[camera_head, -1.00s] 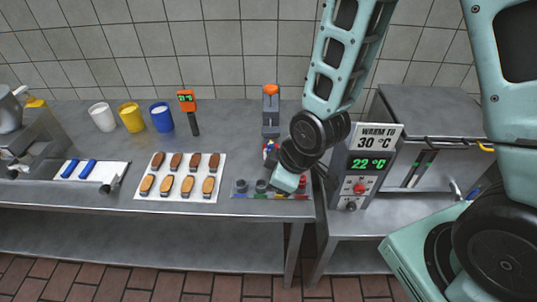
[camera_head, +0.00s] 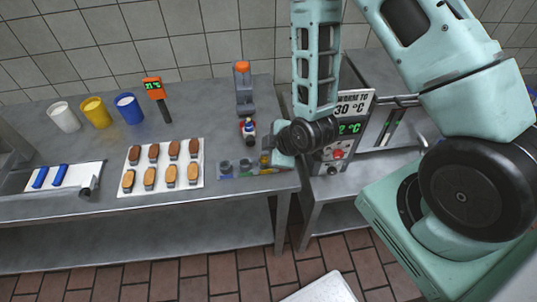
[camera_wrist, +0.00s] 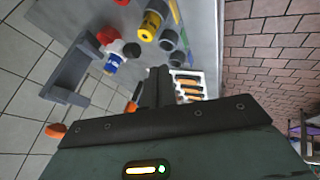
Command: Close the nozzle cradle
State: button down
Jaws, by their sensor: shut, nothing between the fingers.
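A grey upright stand with an orange top (camera_head: 244,88) is on the back of the counter, probably the nozzle cradle; the wrist view shows its grey bracket (camera_wrist: 68,82) at the left. Whether it is open or shut is unclear. A small red, white and blue nozzle piece (camera_head: 249,131) is in front of it and also shows beside the bracket (camera_wrist: 113,53). My gripper (camera_head: 281,160) is at the right end of the nozzle strip, to the right of and in front of the stand. Its dark fingers (camera_wrist: 158,88) are together with nothing between them.
The nozzle strip (camera_head: 232,176) holds grey nozzles and a yellow one (camera_head: 265,160). A white tray of eclairs (camera_head: 160,189), a thermometer (camera_head: 154,88) and white, yellow and blue cups (camera_head: 129,108) are to the left. A warmer (camera_head: 345,128) stands close on the right.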

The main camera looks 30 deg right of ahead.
aim_at(252, 125)
jog(key=b+x, duration=0.6)
jog(key=b, duration=0.2)
jog(key=shift+s, duration=0.1)
jog(key=shift+p+x, duration=0.7)
jog(key=shift+x, duration=0.35)
jog(key=w, duration=0.1)
jog(key=p, duration=0.1)
jog(key=w+d, duration=0.1)
jog(key=shift+w+r, duration=0.25)
jog(key=shift+w, duration=0.05)
jog(key=shift+w+d+f+p, duration=0.15)
jog(key=shift+w+p, duration=0.2)
jog(key=shift+w, duration=0.25)
jog(key=w, duration=0.2)
jog(key=w+d+b, duration=0.1)
jog(key=w, duration=0.1)
jog(key=w+d+b, duration=0.1)
jog(key=w, duration=0.2)
jog(key=shift+w+d, duration=0.1)
jog(key=shift+d, duration=0.05)
jog(key=shift+w+d, duration=0.1)
jog(key=shift+w, duration=0.05)
